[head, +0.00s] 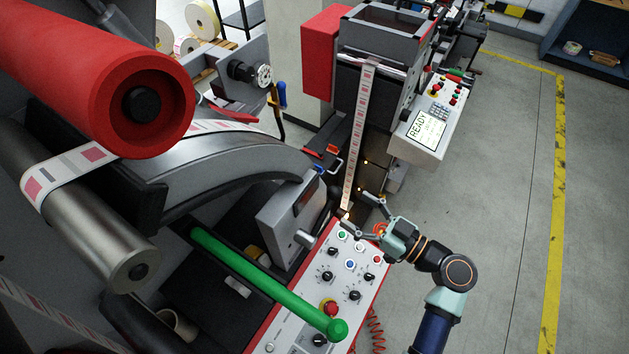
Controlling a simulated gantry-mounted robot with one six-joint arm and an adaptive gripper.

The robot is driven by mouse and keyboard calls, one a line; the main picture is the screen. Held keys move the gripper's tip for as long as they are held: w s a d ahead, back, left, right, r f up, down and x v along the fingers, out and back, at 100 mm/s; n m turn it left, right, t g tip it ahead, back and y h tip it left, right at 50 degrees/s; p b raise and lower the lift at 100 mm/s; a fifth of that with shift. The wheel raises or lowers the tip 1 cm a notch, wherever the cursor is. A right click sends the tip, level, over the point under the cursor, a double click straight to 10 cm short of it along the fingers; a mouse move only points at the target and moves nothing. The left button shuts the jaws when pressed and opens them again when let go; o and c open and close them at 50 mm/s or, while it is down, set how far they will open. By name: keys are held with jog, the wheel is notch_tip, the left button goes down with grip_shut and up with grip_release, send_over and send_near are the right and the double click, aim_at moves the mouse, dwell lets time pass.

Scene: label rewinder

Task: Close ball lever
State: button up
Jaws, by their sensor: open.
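A long green lever (270,285) with a rounded, ball-like end slants down to the right across the front of the machine. Its knob end (338,329) is over the lower part of the control panel. Its other end is at the dark recess on the left. My gripper (355,205) is open and empty, with its two fingers spread and pointing up and left. It is above and right of the lever's knob, well apart from it, over the panel's far edge beside the hanging label strip (359,130).
The control panel (345,290) carries several knobs and a red stop button (329,308). A grey box with a small handle (290,215) stands left of my gripper. A large red roller (140,90) is at upper left. Open floor lies to the right.

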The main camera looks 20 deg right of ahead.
aim_at(333, 194)
jog(key=p+x, duration=0.1)
jog(key=x, duration=0.6)
jog(key=shift+p, duration=0.4)
grip_shut()
jog(key=shift+f, duration=0.15)
